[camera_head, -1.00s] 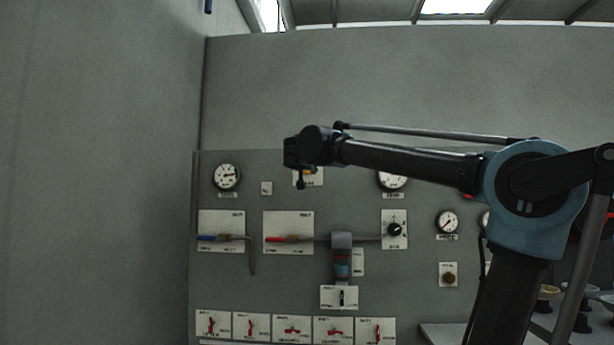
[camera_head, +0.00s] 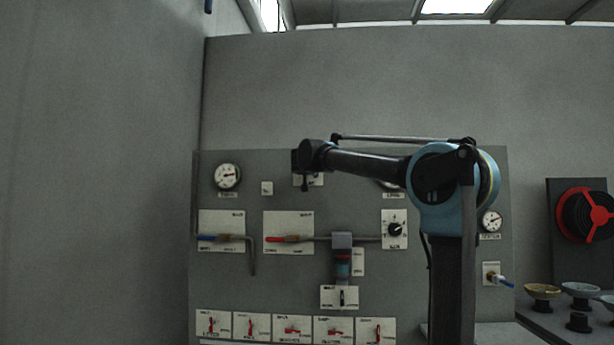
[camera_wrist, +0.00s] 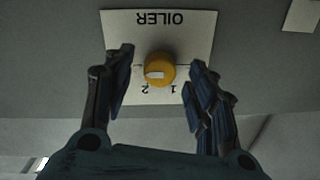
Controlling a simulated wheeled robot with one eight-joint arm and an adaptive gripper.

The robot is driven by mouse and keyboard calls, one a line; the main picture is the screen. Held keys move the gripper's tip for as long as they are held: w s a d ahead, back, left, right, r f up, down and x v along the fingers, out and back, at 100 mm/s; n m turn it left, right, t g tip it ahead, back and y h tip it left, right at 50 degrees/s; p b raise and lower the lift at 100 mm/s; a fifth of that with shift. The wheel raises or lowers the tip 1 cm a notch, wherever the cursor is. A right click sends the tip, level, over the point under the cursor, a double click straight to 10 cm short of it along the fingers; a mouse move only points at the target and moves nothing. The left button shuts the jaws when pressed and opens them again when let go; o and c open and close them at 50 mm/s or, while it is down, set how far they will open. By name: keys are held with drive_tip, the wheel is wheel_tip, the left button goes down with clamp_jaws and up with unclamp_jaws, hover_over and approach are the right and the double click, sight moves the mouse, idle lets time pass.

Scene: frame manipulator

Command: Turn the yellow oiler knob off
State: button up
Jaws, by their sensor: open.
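The yellow oiler knob (camera_wrist: 160,72) sits on a white plate (camera_wrist: 190,28) that reads OILER upside down in the wrist view. A pale mark shows on the knob, and the figures 1 and 2 are on the plate on its gripper side. My gripper (camera_wrist: 161,60) is open, with one finger on each side of the knob and a gap to both. In the head view my gripper (camera_head: 303,175) is in front of the upper part of the panel. It hides the knob there, and only part of the oiler plate (camera_head: 316,181) shows.
The grey panel (camera_head: 220,290) carries gauges, a blue-handled valve (camera_head: 208,237), a red-handled valve (camera_head: 276,239), a black dial (camera_head: 394,229) and a row of red switches below. A red wheel (camera_head: 583,215) and bowls (camera_head: 542,291) stand at the right.

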drive_tip(key=shift+w, duration=0.9)
drive_tip(key=c, duration=1)
drive_tip(key=shift+c, duration=0.2)
